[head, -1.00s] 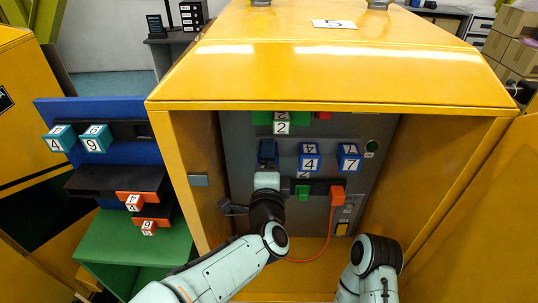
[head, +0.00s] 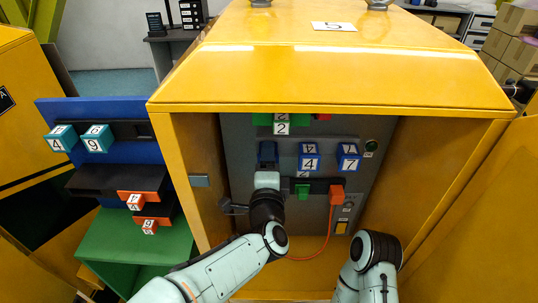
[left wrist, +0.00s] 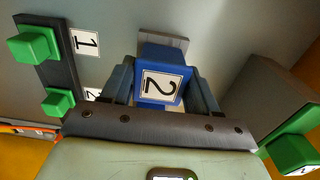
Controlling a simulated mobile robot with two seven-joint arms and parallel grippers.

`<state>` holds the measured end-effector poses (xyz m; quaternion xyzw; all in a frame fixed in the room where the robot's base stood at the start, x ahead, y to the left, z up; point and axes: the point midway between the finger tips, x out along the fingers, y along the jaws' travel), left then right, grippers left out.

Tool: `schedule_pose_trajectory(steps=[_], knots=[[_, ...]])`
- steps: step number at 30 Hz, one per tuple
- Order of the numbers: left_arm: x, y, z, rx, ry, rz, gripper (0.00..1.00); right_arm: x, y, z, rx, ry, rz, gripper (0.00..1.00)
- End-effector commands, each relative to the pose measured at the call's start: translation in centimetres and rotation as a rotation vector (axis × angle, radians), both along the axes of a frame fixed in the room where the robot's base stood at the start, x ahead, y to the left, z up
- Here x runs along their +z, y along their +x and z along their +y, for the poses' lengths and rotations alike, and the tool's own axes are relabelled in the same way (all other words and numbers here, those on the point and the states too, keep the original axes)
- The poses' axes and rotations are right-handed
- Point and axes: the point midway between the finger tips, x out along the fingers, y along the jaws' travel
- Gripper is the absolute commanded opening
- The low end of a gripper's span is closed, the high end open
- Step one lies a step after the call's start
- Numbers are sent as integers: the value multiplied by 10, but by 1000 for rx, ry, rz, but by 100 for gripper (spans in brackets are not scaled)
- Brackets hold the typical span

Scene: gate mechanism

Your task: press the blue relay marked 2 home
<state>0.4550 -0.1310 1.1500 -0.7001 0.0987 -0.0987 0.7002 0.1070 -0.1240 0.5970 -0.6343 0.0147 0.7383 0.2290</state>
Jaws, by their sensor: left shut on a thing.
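The blue relay marked 2 (left wrist: 160,85) sits between the fingers of my left gripper (left wrist: 163,88) in the left wrist view, its numbered face towards the camera. A grey socket plate (left wrist: 178,43) shows just behind it; I cannot tell whether a gap is left between them. In the head view the relay (head: 267,150) is a dark blue shape on the grey panel (head: 240,135), left of the other blue relays, and my left gripper (head: 267,168) covers its lower part. My left gripper is shut on this relay. My right arm shows low in the head view, its gripper out of sight.
Blue relays marked 4 (head: 309,163) and 7 (head: 348,163) sit to the right. A green block (head: 302,191) and an orange plug (head: 337,191) with a cable are below. The yellow cabinet's side wall (head: 195,150) bounds the opening on the left.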

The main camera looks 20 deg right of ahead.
Motion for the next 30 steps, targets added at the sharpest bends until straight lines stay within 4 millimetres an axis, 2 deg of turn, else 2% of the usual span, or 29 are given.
schedule_pose_trajectory(steps=[14, 15, 18, 26, 30], knots=[[1, 3, -1, 0, -2, -2, 28, 3, 2, 0, 0, 0, -2, 43], [1, 3, -1, 0, -2, -2, 63, 3, 2, 0, 0, 0, -2, 43], [1, 3, -1, 0, 0, -1, 89, 3, 2, 0, 0, 0, -2, 43], [0, 3, -1, 0, 0, 0, 89, 3, 2, 0, 0, 0, -2, 43], [1, -6, 1, -1, -2, 1, 89, 2, 1, 0, 0, 0, -1, 43]])
